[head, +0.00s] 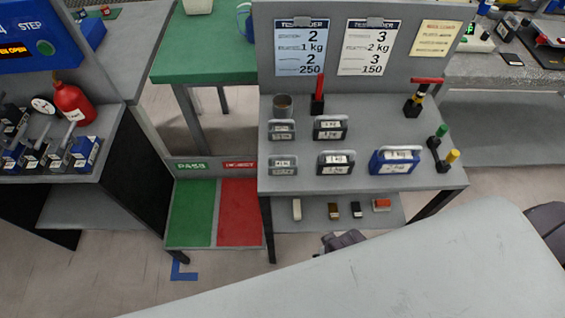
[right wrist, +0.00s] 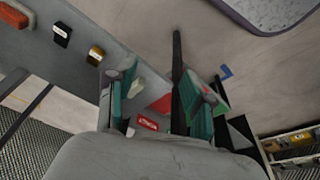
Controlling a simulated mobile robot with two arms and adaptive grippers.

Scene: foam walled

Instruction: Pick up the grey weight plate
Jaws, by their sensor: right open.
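Several block-shaped weights with handles stand on the grey table. Two with greyish bodies, one at the back left (head: 281,130) and one at the front left (head: 283,166), look closest to a grey weight plate; I cannot tell which is meant. Two darker ones (head: 330,128) and a blue one (head: 394,161) stand to their right. My right gripper (head: 343,240) shows partly beyond my large pale arm link, low in front of the table. My left gripper is not in view.
A lower shelf (head: 290,215) holds several small blocks. Green (head: 192,212) and red (head: 238,212) panels lie left of the table.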

